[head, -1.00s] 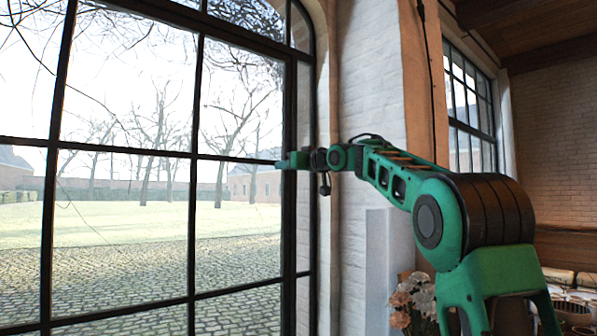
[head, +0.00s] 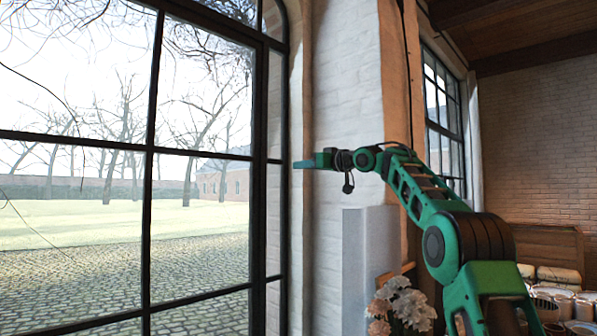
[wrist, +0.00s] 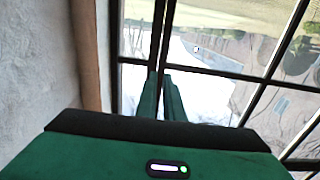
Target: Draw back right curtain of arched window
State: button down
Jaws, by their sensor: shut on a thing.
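The arched window (head: 258,120) has dark bars and fills the left of the head view. A narrow beige vertical strip (head: 302,90) runs down its right side; I cannot tell whether it is the right curtain or the window's reveal. No wide spread of cloth shows over the glass. My gripper (head: 298,165) reaches left, its tips level with this strip. In the wrist view the two green fingers (wrist: 159,82) lie almost together, with a thin gap and a dark window bar behind. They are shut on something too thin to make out.
A white brick wall (head: 345,110) stands right of the window. Below my arm are a grey pillar (head: 364,260) and pale flowers (head: 402,302). Several pots (head: 570,305) stand at the lower right. A second window (head: 443,110) is further back.

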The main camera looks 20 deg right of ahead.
jog(key=shift+s+a+r, duration=0.1)
jog(key=shift+a+r, duration=0.15)
jog(key=shift+r, duration=0.15)
jog(key=shift+d, duration=0.15)
jog(key=c, duration=1.9)
grip_release()
jog(key=shift+o, duration=0.2)
jog(key=v, duration=1)
jog(key=shift+s+d+f, duration=0.15)
jog(key=shift+d+f, duration=0.15)
